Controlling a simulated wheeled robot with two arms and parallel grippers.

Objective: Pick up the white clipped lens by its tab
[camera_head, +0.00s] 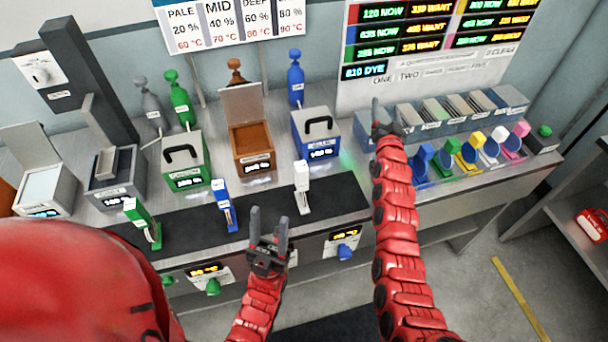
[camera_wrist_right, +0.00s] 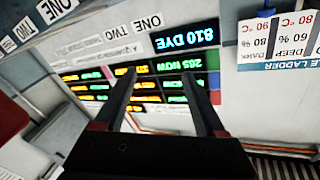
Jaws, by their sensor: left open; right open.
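In the head view, a piece with a white tab (camera_head: 499,134) and a dark blue round disc (camera_head: 489,148) stands in a row of colored pieces at the right of the bench. A separate white upright piece (camera_head: 302,174) stands on the dark strip. I cannot tell for certain which is the clipped lens. My left gripper (camera_head: 269,214) is open and empty, in front of the dark strip, left of and nearer than the white upright piece. My right gripper (camera_head: 384,118) is open, left of the colored row. Its fingers are apart and empty in the right wrist view (camera_wrist_right: 163,78).
Blue (camera_head: 226,212) and green (camera_head: 141,219) upright pieces share the dark strip (camera_head: 262,205). Several lidded baths, including a blue one (camera_head: 316,134), stand behind it. Grey bins (camera_head: 455,118) stand behind the colored row. A sign board (camera_head: 425,45) is on the wall.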

